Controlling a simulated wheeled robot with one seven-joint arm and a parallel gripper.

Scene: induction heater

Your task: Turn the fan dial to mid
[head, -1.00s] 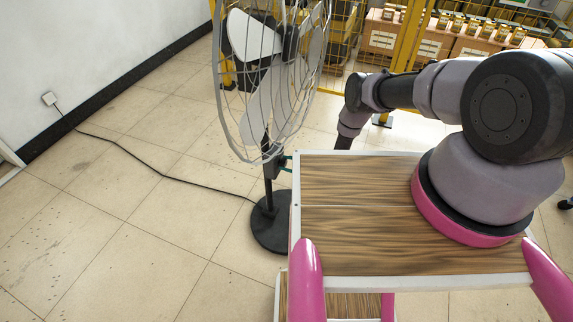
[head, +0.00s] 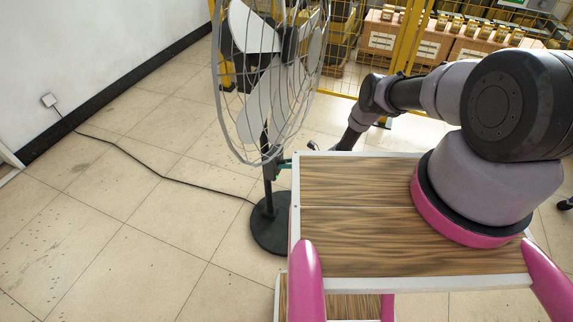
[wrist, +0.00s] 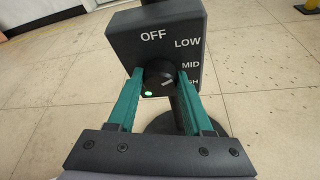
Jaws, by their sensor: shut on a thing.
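The fan dial (wrist: 158,79) is a round black knob on a dark control box (wrist: 150,32) marked OFF, LOW, MID and HIGH. My gripper (wrist: 160,76) is shut on the dial, with one green finger on each side of it. A short white mark on the dial points right, roughly toward MID and HIGH; I cannot tell which. The HIGH label is partly hidden by the right finger. A small pale green spot shows at the dial's lower edge. In the head view the fan (head: 268,75) stands on a black pole, with green fingers (head: 284,164) beside its box.
The fan's round black base (head: 270,232) stands on the tiled floor. A black cord (head: 150,172) runs from it to a wall outlet (head: 49,100). A yellow fence (head: 400,62) and boxes stand behind. Open floor lies left of the fan.

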